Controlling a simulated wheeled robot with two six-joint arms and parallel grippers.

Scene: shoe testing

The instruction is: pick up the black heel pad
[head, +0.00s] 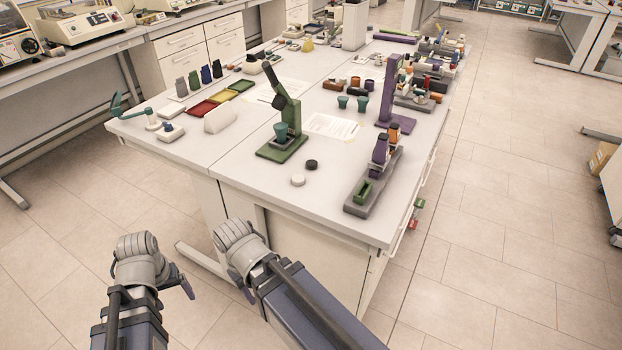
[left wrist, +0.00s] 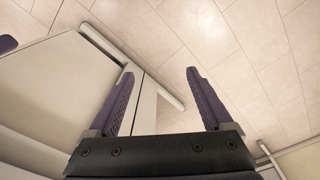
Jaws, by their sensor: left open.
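The black heel pad (head: 311,165) is a small dark disc lying on the white table top, near its front edge, next to a matching white disc (head: 298,180). My left gripper (head: 187,288) is low at the left, in front of the table and well apart from the pad. In the left wrist view its two purple fingers (left wrist: 159,75) are spread with nothing between them; the pad does not show there. My right gripper (head: 246,291) hangs below the table's front edge, with a purple fingertip showing; its opening is hidden.
A green stand (head: 283,147) is behind-left of the pad. The table top (head: 250,190) around the discs is clear. Its front edge lies between my grippers and the pad.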

